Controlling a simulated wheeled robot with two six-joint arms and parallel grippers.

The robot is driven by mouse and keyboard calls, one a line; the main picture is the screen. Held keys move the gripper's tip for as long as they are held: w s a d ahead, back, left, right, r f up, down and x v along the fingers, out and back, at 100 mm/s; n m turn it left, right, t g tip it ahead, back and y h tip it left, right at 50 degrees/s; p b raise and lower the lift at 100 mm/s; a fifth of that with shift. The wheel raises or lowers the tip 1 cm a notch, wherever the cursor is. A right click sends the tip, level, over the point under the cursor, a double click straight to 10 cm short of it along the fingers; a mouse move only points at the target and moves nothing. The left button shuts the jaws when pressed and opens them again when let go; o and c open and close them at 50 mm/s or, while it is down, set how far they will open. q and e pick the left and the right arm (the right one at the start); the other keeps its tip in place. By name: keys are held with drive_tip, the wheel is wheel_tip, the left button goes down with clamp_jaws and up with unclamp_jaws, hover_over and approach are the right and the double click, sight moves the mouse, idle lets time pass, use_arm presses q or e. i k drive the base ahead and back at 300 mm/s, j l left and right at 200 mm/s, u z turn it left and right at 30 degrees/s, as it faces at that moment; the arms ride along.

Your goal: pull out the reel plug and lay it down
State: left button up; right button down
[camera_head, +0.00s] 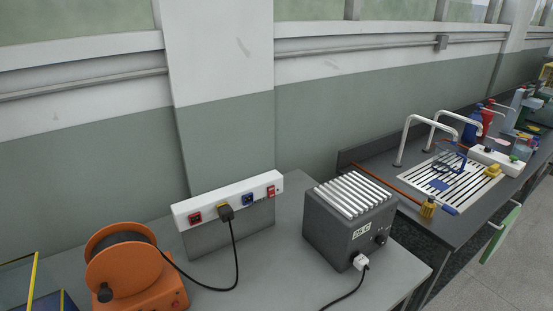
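An orange cable reel (127,265) stands at the lower left on the grey bench. Its black cable (236,262) runs right and loops up to a dark plug (226,212). The plug sits in the white socket strip (185,207), between a red socket or switch (195,218) on the left and a blue one (248,198) on the right. The strip stands upright on a grey panel at the back of the bench. Neither of my grippers shows in this view.
A dark grey box (350,222) with a ribbed top and a white plug (361,262) at its front stands right of the strip. Bare bench (270,262) lies between strip and box. Farther right is a sink area with a drainer (441,184), brush (428,207), taps and bottles.

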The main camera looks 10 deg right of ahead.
sight(225, 212)
drive_tip(key=l+u, duration=0.25)
drive_tip(key=l, duration=1.75)
